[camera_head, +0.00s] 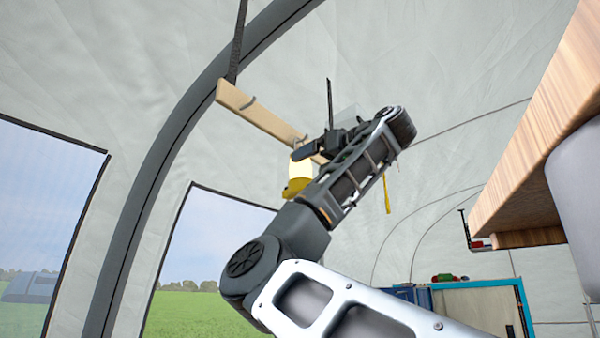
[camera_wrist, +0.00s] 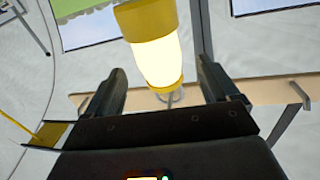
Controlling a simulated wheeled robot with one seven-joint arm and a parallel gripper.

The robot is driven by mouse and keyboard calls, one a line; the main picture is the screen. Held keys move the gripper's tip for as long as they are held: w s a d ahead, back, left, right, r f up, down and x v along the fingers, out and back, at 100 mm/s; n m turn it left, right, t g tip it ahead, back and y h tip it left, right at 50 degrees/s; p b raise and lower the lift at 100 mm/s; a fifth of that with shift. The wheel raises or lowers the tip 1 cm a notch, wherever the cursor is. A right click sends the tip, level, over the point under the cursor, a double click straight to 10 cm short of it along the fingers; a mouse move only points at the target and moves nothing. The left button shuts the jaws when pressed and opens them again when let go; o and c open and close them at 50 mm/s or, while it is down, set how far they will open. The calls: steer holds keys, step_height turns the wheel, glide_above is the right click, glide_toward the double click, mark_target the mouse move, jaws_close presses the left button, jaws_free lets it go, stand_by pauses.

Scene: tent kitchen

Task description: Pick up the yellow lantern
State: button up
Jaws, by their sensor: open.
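The yellow lantern (camera_head: 298,177) has a glowing pale body and yellow ends. It hangs below a wooden bar (camera_head: 262,117) in the head view, partly hidden behind my arm. In the wrist view the lantern (camera_wrist: 157,55) shows between and beyond the two dark fingers of my gripper (camera_wrist: 168,85). The fingers are apart, one on each side of it, with visible gaps. I cannot tell how deep the lantern sits between them. In the head view my gripper (camera_head: 312,150) is close to the lantern's top.
The bar hangs from dark straps (camera_head: 239,45) near the tent wall. A yellow hanging item (camera_head: 387,195) is right of my arm. A wooden counter (camera_head: 540,130) juts in at the right. A blue-edged cabinet (camera_head: 480,305) stands low at the back. Tent windows are at the left.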

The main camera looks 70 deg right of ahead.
mark_target(308, 164)
steer(key=shift+p+x, duration=1.05)
steer(key=shift+x, duration=1.6)
steer(key=shift+f, duration=0.15)
steer(key=shift+c, duration=0.2)
steer(key=c, duration=1.4)
